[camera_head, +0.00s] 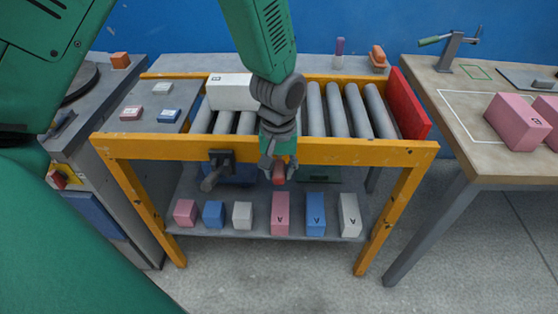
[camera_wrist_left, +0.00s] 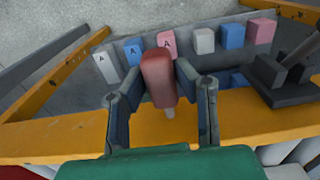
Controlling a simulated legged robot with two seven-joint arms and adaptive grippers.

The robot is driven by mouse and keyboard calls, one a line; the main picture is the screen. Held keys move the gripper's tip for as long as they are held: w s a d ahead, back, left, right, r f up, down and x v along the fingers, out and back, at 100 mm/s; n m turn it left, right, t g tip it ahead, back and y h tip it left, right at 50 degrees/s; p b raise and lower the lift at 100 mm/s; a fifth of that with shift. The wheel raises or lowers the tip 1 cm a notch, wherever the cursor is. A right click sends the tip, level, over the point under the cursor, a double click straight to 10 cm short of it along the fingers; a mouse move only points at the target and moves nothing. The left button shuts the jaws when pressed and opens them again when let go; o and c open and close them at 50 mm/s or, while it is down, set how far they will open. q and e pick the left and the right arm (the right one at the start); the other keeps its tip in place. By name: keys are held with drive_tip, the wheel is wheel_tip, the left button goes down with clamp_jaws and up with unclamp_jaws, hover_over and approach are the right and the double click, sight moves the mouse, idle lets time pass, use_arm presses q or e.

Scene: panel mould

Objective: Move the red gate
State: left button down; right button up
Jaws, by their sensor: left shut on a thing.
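The red gate (camera_head: 409,103) is a flat red panel standing upright at the right end of the roller conveyor (camera_head: 345,148). My left gripper (camera_head: 278,172) is at the conveyor's front yellow rail, well left of the gate panel. Its fingers are shut on a dull red grip (camera_head: 277,178) with a short pale rod. The left wrist view shows this red grip (camera_wrist_left: 159,77) between the two fingers (camera_wrist_left: 161,105), beside the yellow rail. Whether the grip joins the gate is hidden. My right gripper is not in view.
A white block (camera_head: 232,92) lies on the rollers at left. A dark lever (camera_head: 217,168) sticks out of the front rail, left of my gripper. Several pink, blue and white blocks stand on the lower shelf (camera_head: 255,230). A wooden table (camera_head: 460,110) with pink blocks stands at right.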

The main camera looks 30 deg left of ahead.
use_arm(q)
drive_tip(key=shift+f, duration=0.15)
drive_tip(key=c, duration=1.3)
unclamp_jaws()
drive_tip(key=shift+c, duration=0.2)
drive_tip(key=shift+o, duration=0.3)
drive_tip(key=shift+w+f, duration=0.15)
wheel_tip(320, 180, up, 12)
